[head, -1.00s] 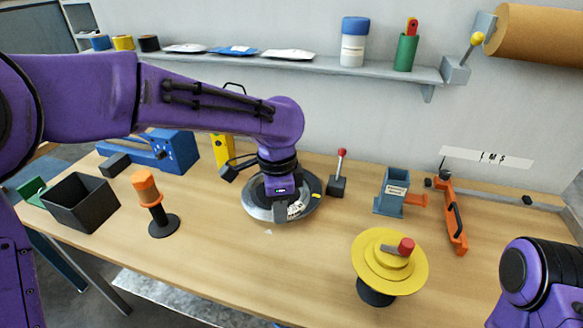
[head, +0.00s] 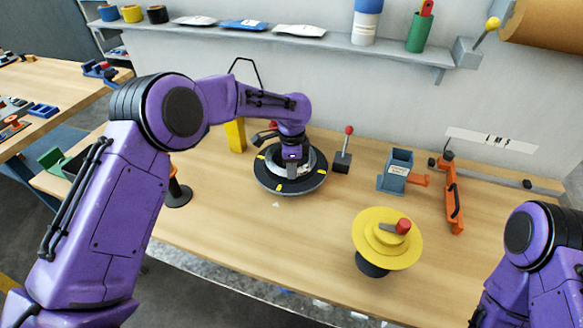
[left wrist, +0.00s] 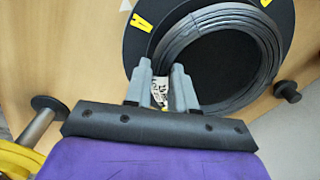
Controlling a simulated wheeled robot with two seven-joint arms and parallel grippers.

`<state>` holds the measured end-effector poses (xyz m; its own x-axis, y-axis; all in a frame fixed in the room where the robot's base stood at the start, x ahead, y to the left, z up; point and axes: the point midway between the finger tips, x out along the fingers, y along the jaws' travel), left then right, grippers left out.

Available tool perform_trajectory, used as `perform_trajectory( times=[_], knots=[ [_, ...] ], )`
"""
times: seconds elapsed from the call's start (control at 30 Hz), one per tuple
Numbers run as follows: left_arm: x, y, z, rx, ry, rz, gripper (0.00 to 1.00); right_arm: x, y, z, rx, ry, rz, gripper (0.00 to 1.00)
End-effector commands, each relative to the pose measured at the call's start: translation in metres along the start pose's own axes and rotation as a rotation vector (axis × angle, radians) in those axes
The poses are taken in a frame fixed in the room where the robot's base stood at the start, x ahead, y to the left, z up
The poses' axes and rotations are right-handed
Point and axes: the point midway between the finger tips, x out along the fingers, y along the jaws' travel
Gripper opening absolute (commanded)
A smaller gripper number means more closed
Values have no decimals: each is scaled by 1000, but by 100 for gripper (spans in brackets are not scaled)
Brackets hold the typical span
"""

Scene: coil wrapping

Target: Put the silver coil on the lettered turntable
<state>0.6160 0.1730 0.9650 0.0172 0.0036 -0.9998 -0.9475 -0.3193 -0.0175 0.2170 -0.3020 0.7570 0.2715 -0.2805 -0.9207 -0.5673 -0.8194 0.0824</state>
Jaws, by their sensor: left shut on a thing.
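The lettered turntable (head: 266,180) is a black disc with yellow marks on the bench, left of the middle in the head view. In the left wrist view, its rim (left wrist: 137,40) carries a yellow letter-like mark. The silver coil (head: 312,160) is a wound ring lying flat over the disc, inside its rim; it also shows in the left wrist view (left wrist: 268,45). I cannot tell whether it touches the disc. My left gripper (head: 292,172) points down and is shut on the coil's near side, by a white printed tag (left wrist: 160,90). My right gripper is out of view.
A lever with a red knob (head: 345,148) stands just right of the turntable. A yellow stepped disc (head: 375,232) stands front right. A blue-grey holder (head: 396,172) and an orange tool (head: 452,195) are at right. A dark spool stand (head: 177,194) is left. Bench between is clear.

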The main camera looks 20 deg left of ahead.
Motion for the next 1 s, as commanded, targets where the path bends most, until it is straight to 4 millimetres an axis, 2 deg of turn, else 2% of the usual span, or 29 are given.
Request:
perform_trajectory(
  times=[0.1, 0.3, 0.33, 0.4, 0.77, 0.87, 1.0],
  knots=[
    [13, 0, 0, 0, 0, -2, 0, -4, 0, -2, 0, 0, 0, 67],
    [16, 0, 0, 1, 0, -3, 0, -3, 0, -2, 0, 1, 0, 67],
    [17, 1, 0, 1, -1, 0, 28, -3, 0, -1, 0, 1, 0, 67],
    [17, 1, 0, 1, -1, 0, 50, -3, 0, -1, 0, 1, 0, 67],
    [11, 1, 0, 0, 1, -3, 50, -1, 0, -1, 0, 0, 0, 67],
    [-7, 0, 0, 0, 3, -5, 50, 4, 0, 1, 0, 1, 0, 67],
    [-43, 0, 0, -1, 3, -6, 50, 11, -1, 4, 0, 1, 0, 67]
  ],
)
